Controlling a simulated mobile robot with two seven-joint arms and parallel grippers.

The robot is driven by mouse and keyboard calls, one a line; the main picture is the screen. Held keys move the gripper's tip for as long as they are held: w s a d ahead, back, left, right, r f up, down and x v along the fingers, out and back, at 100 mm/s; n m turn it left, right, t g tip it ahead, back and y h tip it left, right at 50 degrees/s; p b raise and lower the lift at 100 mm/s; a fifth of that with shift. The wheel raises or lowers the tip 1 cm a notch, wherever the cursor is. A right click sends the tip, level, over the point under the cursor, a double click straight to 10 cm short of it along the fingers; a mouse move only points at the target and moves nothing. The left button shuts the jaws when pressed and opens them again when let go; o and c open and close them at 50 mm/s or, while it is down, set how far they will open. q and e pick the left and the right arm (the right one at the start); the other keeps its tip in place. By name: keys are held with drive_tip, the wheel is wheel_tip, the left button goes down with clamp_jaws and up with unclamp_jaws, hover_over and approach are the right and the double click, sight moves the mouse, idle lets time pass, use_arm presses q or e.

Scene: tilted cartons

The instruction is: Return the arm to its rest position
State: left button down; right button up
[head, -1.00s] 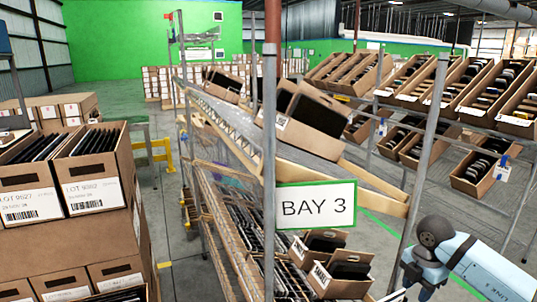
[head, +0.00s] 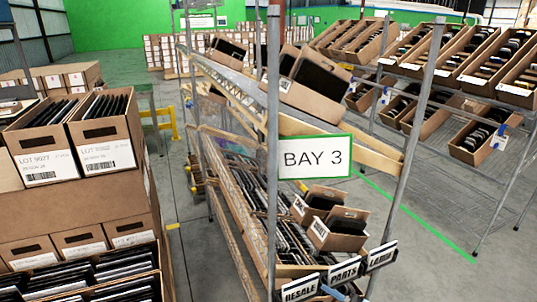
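Neither of my grippers shows in the head view. No clear part of my arms is in the frame. A small light-blue piece (head: 334,292) shows at the bottom edge between the label plates, too little to tell what it is. The leaning rack (head: 272,150) with the BAY 3 sign (head: 315,157) stands in the middle. Two tilted cartons with dark items, one of them the carton (head: 338,235), sit on its lower right part.
Stacked cartons of dark flat items, such as the LOT carton (head: 108,150), fill the left side. A shelf unit with tilted cartons (head: 495,70) stands at the right. Label plates, one reading PARTS (head: 344,271), are at the bottom.

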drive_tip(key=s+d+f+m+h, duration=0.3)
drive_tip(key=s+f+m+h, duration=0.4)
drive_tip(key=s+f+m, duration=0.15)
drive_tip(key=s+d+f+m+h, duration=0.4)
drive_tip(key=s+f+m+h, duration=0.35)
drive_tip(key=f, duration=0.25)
use_arm(q)
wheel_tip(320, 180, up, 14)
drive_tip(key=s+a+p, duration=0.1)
drive_tip(key=p, duration=1.5)
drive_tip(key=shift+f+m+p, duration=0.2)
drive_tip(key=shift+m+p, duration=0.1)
drive_tip(key=shift+p, duration=0.1)
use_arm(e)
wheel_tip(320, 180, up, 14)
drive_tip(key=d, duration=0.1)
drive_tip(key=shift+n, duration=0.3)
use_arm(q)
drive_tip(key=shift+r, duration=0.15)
